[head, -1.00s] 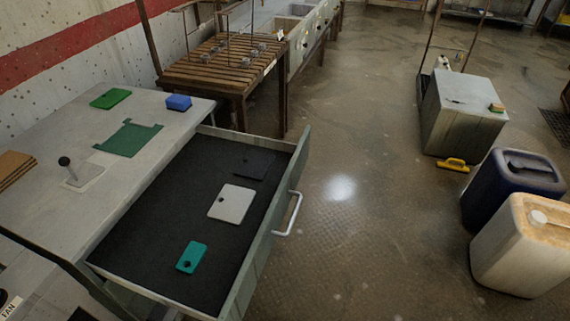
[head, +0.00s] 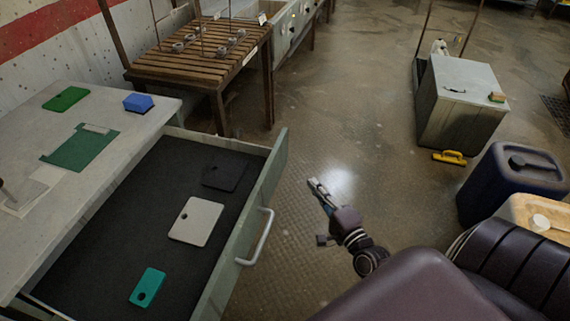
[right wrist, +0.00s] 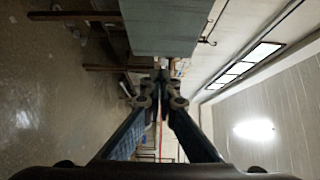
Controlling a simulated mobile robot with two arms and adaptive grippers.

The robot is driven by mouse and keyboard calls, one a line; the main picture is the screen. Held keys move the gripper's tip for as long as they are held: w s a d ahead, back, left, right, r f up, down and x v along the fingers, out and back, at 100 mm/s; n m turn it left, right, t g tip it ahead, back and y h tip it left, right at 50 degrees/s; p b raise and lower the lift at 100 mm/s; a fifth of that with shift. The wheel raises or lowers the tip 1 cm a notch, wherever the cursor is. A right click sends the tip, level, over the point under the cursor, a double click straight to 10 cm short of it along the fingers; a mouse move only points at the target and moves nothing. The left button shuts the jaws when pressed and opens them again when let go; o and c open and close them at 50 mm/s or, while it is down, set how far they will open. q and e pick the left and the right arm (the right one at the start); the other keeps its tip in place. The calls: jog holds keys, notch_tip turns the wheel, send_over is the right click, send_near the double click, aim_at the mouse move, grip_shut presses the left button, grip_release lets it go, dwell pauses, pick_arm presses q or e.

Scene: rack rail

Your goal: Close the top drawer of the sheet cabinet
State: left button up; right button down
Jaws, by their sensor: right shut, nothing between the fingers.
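The top drawer (head: 246,222) of the sheet cabinet is pulled far out in the head view, with a dark lining and a pale front panel. Its silver bar handle (head: 259,240) is on the outer side of that front. The cabinet's light grey top (head: 100,178) is at the left. My right gripper (head: 313,183) is shut and empty, to the right of the drawer front and apart from the handle. In the right wrist view its fingers (right wrist: 162,78) meet, with a grey-green panel (right wrist: 163,30) beyond them. My left gripper is not in view.
In the drawer lie a dark plate (head: 226,175), a white plate (head: 197,221) and a teal plate (head: 148,287). A slatted wooden table (head: 190,70) stands behind. A grey box (head: 461,105) and a blue canister (head: 512,180) stand right. Floor between is clear.

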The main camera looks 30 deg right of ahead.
send_near(283, 157)
jog(key=w+d, duration=0.2)
jog(key=d, duration=0.1)
jog(key=w+a, duration=0.1)
jog(key=w+p, duration=0.1)
jog(key=w, duration=0.1)
jog(key=shift+a+r, duration=0.1)
jog(key=shift+a, duration=0.25)
jog(key=shift+w+a, duration=0.3)
jog(key=shift+w, duration=0.05)
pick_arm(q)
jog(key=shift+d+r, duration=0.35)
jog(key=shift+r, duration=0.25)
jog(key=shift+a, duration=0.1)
